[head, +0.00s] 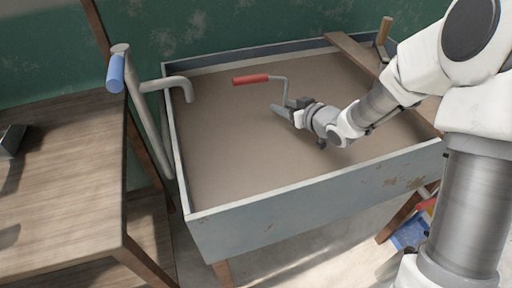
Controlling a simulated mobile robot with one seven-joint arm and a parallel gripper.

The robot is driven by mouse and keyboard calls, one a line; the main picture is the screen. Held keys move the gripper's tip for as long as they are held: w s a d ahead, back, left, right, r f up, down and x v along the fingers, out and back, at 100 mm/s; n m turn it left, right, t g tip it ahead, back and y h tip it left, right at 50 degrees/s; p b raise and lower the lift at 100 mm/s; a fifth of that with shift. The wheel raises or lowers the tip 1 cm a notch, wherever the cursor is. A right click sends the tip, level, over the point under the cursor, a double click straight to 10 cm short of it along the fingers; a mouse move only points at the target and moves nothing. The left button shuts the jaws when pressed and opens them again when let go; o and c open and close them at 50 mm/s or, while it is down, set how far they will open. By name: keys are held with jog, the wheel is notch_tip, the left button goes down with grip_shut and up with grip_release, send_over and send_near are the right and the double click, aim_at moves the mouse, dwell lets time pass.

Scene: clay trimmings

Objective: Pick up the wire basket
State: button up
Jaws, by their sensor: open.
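I see no wire basket in the head view. My gripper (283,112) is over the middle of a large shallow grey box (330,207) with a flat brown bed inside, its fingers pointing left. It is open, and I see nothing held between the fingers. A bent grey rod with a red handle (251,79) is just behind the gripper. The rod's lower end runs down close behind the fingers, and I cannot tell whether they touch.
A grey pipe with a blue grip (116,73) rises at the box's left side. A wooden table (65,180) stands at left. A plank (355,53) and a wooden-handled tool (384,32) are at the back right. Blue and red items (410,235) lie low at right.

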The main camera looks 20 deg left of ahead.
grip_shut()
dwell(1.4)
jog(key=shift+w+r, duration=0.1)
